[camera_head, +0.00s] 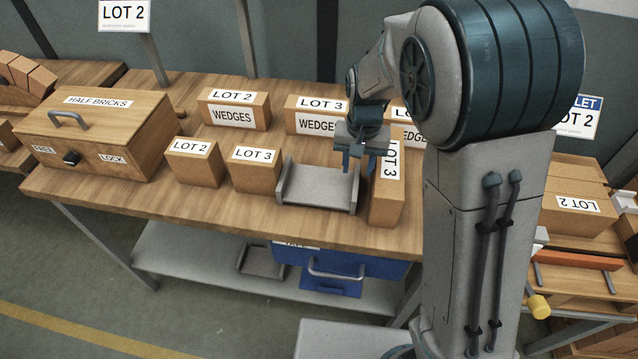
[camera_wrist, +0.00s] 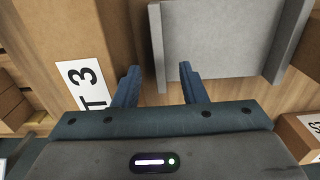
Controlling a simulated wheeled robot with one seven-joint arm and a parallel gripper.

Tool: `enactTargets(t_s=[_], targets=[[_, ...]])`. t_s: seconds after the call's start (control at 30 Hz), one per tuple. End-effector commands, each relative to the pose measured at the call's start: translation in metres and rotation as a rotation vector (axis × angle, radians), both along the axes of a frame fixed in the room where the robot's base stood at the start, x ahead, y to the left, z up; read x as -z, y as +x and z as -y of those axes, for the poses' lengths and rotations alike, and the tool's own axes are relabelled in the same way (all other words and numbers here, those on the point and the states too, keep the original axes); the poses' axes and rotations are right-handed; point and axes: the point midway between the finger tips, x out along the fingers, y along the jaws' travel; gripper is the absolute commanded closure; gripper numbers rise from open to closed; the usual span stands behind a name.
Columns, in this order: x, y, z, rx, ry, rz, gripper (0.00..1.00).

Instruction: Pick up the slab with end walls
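The grey slab with end walls (camera_head: 315,187) lies on the wooden table, a flat plate with a raised wall at its left and right ends. In the wrist view the slab (camera_wrist: 215,40) fills the upper right. My gripper (camera_head: 358,167) is above the slab's right end, pointing down. In the wrist view my gripper (camera_wrist: 159,78) is open and empty, and the near end wall (camera_wrist: 157,45) lines up between its two blue fingers. I cannot tell how far the fingertips are above the wall.
A tall LOT 3 box (camera_head: 388,190) stands close beside the slab's right end. A small LOT 3 box (camera_head: 256,169) is close to its left end. Wedges boxes (camera_head: 234,109) stand behind. A similar grey piece (camera_head: 262,262) lies on the lower shelf by a blue box (camera_head: 335,270).

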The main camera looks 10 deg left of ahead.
Motion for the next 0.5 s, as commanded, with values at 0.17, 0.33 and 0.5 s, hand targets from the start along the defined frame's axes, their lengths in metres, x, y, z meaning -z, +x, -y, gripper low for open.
enactTargets(t_s=[0.17, 0.33, 0.5], targets=[[0.026, -0.005, 0.002, 0.001, -0.004, -0.005, 0.62], [0.045, -0.004, 0.002, 0.001, -0.002, -0.002, 0.62], [0.047, -0.004, 0.002, 0.000, -0.001, 0.000, 0.62]])
